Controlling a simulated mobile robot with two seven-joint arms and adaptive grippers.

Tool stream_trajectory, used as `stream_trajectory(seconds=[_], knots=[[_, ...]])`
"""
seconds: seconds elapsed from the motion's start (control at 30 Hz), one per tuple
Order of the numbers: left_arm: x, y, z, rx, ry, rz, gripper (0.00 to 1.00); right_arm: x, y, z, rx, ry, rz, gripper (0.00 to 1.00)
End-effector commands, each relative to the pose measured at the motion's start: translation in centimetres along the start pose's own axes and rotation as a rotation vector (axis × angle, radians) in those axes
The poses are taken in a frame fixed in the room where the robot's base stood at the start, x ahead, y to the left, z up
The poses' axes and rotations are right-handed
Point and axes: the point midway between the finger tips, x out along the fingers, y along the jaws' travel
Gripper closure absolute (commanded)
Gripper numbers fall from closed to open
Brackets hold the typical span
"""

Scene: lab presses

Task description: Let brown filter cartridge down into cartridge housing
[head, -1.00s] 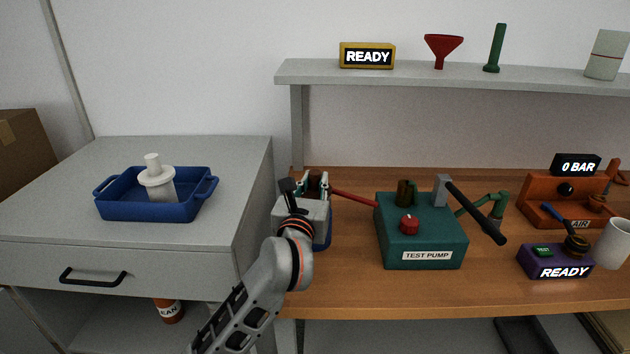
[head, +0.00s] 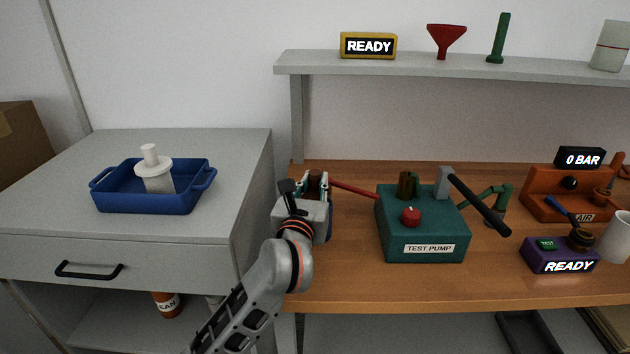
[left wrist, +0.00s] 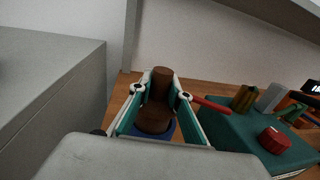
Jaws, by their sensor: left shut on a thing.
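The brown filter cartridge (left wrist: 155,118) stands between the fingers of my left gripper (left wrist: 161,92) in the left wrist view. Its wide body is nearest the camera and a narrower end points away. My left gripper (head: 316,182) is shut on it at the left end of the wooden bench. A blue part (left wrist: 166,131), seemingly the cartridge housing, shows just around and under the cartridge. In the head view the housing is mostly hidden behind my gripper, so I cannot tell how deep the cartridge sits. My right gripper is not in view.
A red lever (head: 354,190) reaches between my gripper and the green test pump (head: 423,229) on the right. A grey cabinet (head: 60,215) on the left bears a blue tray (head: 145,203) with a white cartridge (head: 154,172). A shelf (head: 450,69) runs above the bench.

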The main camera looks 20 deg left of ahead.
Motion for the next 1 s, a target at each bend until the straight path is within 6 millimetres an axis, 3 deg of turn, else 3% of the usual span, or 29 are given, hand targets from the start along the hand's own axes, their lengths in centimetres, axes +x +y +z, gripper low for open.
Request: stream_trajectory(seconds=[1.0], knots=[[0.0,0.0,-2.3,0.001,-0.001,0.0,1.0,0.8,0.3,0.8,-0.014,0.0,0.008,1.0]])
